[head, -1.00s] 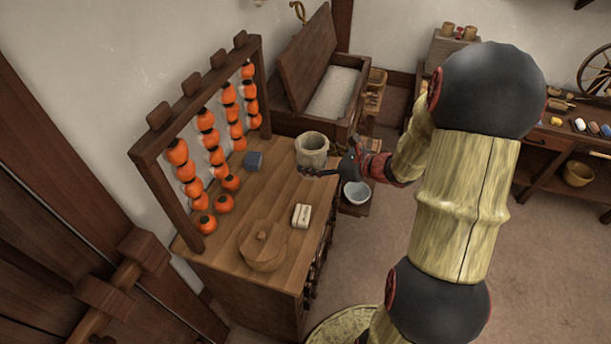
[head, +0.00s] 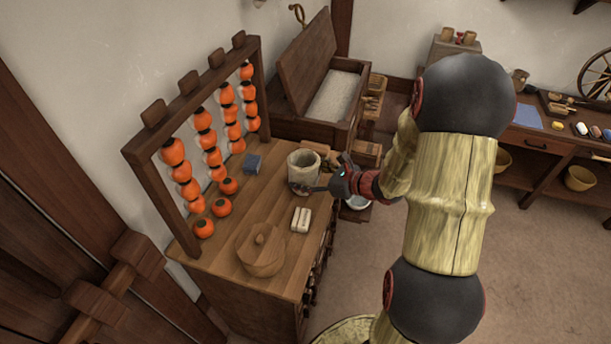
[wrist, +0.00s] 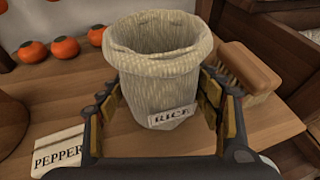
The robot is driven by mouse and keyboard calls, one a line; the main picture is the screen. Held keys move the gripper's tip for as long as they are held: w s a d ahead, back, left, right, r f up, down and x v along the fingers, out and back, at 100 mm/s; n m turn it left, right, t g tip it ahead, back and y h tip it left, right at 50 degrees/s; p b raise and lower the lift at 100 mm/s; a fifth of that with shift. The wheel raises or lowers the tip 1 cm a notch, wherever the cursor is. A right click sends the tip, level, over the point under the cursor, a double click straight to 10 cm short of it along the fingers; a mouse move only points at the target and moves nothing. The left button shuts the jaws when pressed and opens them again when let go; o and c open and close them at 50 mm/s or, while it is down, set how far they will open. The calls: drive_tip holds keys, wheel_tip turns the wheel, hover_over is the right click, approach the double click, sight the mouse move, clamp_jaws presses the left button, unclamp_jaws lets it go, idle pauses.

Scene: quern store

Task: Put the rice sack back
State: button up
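The rice sack (head: 303,166) is a pale, woven, open-topped bag with a rolled rim. It is upright at the right side of the wooden counter (head: 277,208). In the wrist view the sack (wrist: 160,70) fills the middle, with its "RICE" label facing me. My gripper (wrist: 163,95) has a finger on each side of the sack, seemingly against it, and appears shut on it. In the head view my gripper (head: 312,189) reaches the sack's lower part from the right. I cannot tell whether the sack's bottom touches the counter.
A wooden brush (wrist: 248,68) lies close right of the sack. A frame of orange fruit (head: 182,172) stands at left. An open chest (head: 318,90) is behind.

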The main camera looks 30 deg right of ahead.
drive_tip(key=o, duration=0.5)
drive_tip(key=shift+c, duration=0.2)
drive_tip(key=shift+r, duration=0.15)
drive_tip(key=shift+s+d+r+p, duration=0.2)
drive_tip(key=shift+p, duration=0.1)
drive_tip(key=p+v, duration=0.3)
drive_tip(key=v, duration=0.8)
drive_tip(key=s+a+r+n+g, duration=0.4)
drive_tip(key=s+a+n, duration=0.1)
drive_tip(key=a+n, duration=0.35)
drive_tip(key=s+a+r+n+g, duration=0.45)
drive_tip(key=a+n, duration=0.35)
drive_tip(key=a, duration=0.2)
drive_tip(key=s+d+r+n+t+h, duration=0.1)
drive_tip(key=s+r+n+h, duration=0.5)
drive_tip(key=n, duration=0.7)
wheel_tip(320, 180, up, 2)
drive_tip(key=shift+s+d+r+t+h, duration=0.1)
drive_tip(key=shift+s+d+t+h, duration=0.2)
drive_tip(key=shift+s+t, duration=0.65)
